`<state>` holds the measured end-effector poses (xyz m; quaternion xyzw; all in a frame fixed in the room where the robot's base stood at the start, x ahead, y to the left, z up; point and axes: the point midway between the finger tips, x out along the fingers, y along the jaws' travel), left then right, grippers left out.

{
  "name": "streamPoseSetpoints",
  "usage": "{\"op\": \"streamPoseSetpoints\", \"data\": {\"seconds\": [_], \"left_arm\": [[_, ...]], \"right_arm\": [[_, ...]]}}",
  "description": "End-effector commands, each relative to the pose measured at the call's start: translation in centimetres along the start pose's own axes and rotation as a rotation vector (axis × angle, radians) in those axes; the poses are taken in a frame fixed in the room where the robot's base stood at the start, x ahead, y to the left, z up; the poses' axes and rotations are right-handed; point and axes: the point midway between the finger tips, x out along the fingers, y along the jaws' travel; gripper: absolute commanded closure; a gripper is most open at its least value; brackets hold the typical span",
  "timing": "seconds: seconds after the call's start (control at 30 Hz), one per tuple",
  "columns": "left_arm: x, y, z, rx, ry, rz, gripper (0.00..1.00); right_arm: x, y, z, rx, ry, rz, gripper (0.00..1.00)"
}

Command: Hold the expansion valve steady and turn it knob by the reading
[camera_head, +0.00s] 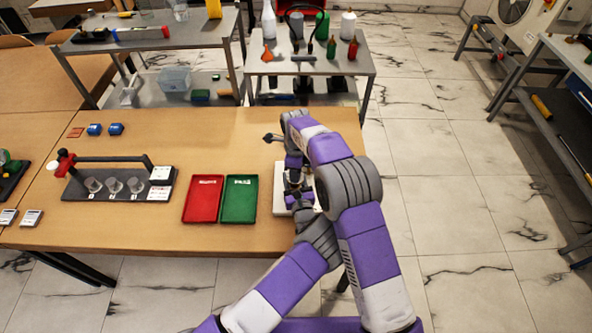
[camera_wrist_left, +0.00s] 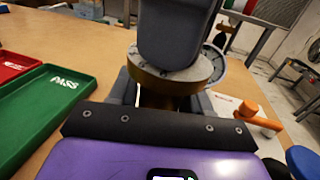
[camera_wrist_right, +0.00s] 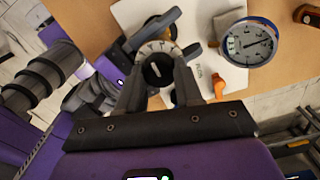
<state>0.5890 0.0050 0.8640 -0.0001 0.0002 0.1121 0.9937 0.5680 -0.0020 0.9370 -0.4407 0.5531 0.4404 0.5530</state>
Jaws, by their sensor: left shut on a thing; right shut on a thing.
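The expansion valve stands on a white base plate (camera_head: 279,203) near the table's right end, mostly hidden by my arms in the head view. My left gripper (camera_wrist_left: 165,98) is shut around its brass body (camera_wrist_left: 160,86). My right gripper (camera_wrist_right: 160,78) is shut on the black knob (camera_wrist_right: 157,69), which has a white pointer line and sits over a pale ring scale (camera_wrist_right: 150,50). A round gauge (camera_wrist_right: 250,42) with a white face and blue rim stands beside the valve; its dark needle shows but the numbers are too small to read.
An orange handle (camera_wrist_left: 260,118) stands close to the valve. A red tray (camera_head: 203,198) and a green PASS tray (camera_head: 239,199) lie left of the plate. A dark rack with clear cups (camera_head: 115,186) stands further left. Bare tabletop (camera_head: 205,140) lies behind the trays.

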Motion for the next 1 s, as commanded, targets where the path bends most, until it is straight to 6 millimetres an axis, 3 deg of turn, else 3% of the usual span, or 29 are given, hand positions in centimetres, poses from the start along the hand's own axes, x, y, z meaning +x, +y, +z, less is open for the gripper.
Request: {"op": "streamPoseSetpoints", "data": {"seconds": [0.37, 1.0], "left_arm": [[0.01, 0.00, 0.00, 0.000, 0.000, 0.000, 0.92], [0.00, -0.01, 0.00, 0.000, 0.000, 0.000, 0.92]], "right_arm": [[-0.06, -0.06, 0.02, -0.067, -0.001, -0.001, 0.96], [-0.10, -0.16, 0.08, -0.458, -0.002, -0.002, 0.96]]}}
